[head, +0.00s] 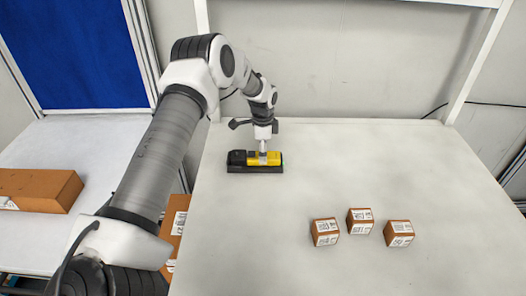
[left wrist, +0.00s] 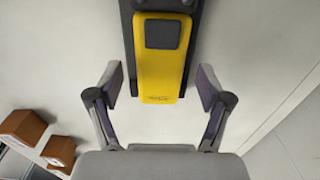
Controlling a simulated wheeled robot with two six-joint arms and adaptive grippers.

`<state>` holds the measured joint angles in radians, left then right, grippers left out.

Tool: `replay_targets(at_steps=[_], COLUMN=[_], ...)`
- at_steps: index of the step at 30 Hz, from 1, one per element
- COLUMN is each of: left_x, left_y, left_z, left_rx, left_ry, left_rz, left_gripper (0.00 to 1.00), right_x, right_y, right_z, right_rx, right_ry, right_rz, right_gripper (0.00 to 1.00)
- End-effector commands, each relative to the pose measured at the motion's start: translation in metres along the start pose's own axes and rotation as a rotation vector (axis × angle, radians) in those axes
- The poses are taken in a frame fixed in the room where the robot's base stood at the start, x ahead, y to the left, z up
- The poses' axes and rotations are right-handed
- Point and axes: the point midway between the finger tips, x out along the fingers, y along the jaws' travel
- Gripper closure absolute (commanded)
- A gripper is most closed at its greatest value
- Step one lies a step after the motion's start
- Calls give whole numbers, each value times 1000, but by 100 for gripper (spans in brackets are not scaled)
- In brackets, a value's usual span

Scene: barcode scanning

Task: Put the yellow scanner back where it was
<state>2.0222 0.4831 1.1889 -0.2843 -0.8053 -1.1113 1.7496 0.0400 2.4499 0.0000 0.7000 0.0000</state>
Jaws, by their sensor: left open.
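The yellow scanner (head: 264,158) lies on a black holder (head: 255,170) on the white table, near its back left. In the left wrist view the scanner (left wrist: 160,72) shows a yellow body with a dark grey square patch, and part of the dark holder (left wrist: 196,18) shows at its upper sides. My left gripper (left wrist: 162,88) is open, with its fingers spread to either side of the scanner's lower end and apart from it. In the head view my left arm reaches over from the left, with its wrist above the scanner. My right gripper is in neither view.
Three small brown boxes with barcode labels, a left one (head: 325,232), a middle one (head: 360,221) and a right one (head: 398,233), stand on the table (head: 260,235). A larger brown box (head: 38,190) lies on the left side table. The table's right side is clear.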

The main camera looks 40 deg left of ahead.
Motion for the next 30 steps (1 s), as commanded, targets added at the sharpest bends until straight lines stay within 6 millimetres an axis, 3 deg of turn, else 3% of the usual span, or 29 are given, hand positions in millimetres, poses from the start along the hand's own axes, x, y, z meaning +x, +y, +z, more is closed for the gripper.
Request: replay_targets(at_steps=[1,5,9,15,19,30], left_x=[-11,-36,-75,-115,-124,-125], left_y=[-1,-1,-1,0,0,0], left_z=[0,-1,-1,0,0,0], left_rx=[0,-1,0,-1,0,0], left_ry=[2,5,5,2,0,0], left_rz=[-2,-5,-6,-2,0,0], left_gripper=[21,21,21,21,21,21], right_x=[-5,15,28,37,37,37], right_y=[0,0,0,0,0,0], right_z=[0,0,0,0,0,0], right_rx=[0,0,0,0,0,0], right_ry=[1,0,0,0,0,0], right_rz=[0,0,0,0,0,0], right_gripper=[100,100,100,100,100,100])
